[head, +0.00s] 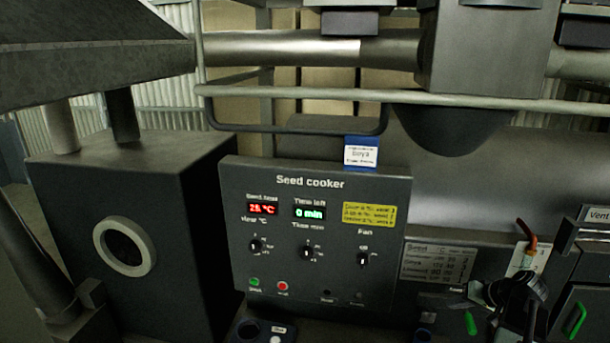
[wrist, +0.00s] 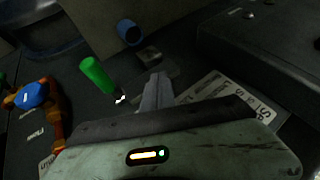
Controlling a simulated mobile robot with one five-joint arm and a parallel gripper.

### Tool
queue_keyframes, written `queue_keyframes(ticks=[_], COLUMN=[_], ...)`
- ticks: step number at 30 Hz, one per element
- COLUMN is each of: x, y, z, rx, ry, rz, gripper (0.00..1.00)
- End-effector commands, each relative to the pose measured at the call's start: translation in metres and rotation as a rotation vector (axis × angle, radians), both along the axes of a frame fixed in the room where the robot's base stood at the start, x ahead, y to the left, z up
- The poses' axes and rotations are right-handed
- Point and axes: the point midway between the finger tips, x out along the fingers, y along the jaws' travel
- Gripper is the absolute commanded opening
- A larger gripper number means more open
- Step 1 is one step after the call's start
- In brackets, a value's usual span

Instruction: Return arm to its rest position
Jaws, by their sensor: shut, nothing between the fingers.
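My gripper (wrist: 157,80) shows in the wrist view with its grey fingers together and nothing between them. The fingers point over a dark surface, to the right of a green cylinder (wrist: 95,75) with a small bright metal end. They look apart from it. In the head view the dark end of my arm is at the lower right, in front of the machine and right of the seed cooker panel (head: 315,235). The fingertips are hard to make out there.
The panel has lit displays, knobs and buttons. A dark box with a round window (head: 125,246) stands left. A horizontal rail (head: 400,97) crosses above the panel. In the wrist view, a blue cylinder (wrist: 129,32), an orange-and-blue object (wrist: 36,95) and a lettered plate (wrist: 235,97) surround the fingers.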

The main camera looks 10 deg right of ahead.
Motion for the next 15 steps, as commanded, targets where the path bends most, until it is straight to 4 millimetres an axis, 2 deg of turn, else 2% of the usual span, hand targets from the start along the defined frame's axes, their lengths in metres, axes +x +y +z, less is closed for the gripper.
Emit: queue_keyframes(ticks=[1,2,3,5,6,8,9,12,15], x=[0.015,0.023,0.031,0.038,0.041,0.040,0.038,0.027,0.015], y=[0.043,0.069,0.104,0.155,0.188,0.235,0.265,0.329,0.373], z=[-0.012,-0.019,-0.028,-0.041,-0.049,-0.059,-0.065,-0.077,-0.083], rx=[-0.003,-0.008,-0.019,-0.045,-0.068,-0.109,-0.142,-0.233,-0.319], ry=[0.050,0.087,0.140,0.219,0.270,0.342,0.388,0.481,0.541], rz=[0.059,0.094,0.136,0.199,0.237,0.291,0.324,0.389,0.429], gripper=[0.00,0.00,0.00,0.00,0.00,0.00,0.00,0.00,0.00])
